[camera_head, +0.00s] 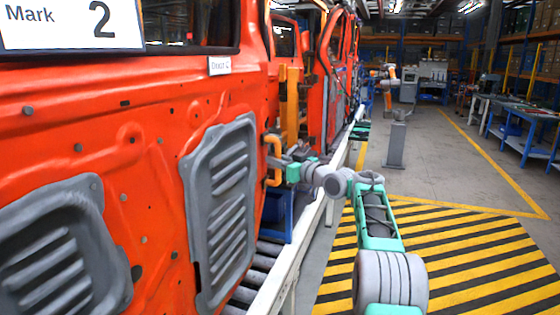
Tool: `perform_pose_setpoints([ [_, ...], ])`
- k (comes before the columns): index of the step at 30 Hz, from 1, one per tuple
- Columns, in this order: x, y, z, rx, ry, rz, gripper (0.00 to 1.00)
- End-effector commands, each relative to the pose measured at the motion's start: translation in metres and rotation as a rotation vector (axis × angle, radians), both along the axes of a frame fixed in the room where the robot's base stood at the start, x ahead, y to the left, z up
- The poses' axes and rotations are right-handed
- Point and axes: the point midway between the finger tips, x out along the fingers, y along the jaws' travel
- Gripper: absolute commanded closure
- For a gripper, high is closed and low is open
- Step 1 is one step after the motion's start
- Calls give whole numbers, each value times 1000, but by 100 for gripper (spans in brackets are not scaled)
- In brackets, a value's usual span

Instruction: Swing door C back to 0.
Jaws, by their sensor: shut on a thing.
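Door C (150,120) is a large orange-red door panel filling the left of the view, with grey ribbed plates on it. A small white label (220,65), which seems to read "Door C", is near its top right edge. A yellow-orange handle (273,160) stands at the door's right edge. My gripper (281,166) is at this handle and shut on it. The fingertips are small and partly hidden by the handle and my wrist. A white sign (70,25) reading "Mark 2" is at the top left.
A roller conveyor with a pale rail (290,262) runs below the door. More orange bodies (335,75) stand further along the line. A grey pedestal (396,142) and blue workbenches (522,128) are further back.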

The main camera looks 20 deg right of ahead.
Motion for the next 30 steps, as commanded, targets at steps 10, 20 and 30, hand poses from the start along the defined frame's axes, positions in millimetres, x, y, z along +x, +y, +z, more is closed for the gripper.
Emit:
perform_pose_setpoints([
  [10,-1,4,2,1,-3,11,74],
  [20,-1,2,1,1,-2,9,59],
  [30,-33,-21,-2,1,-4,0,59],
])
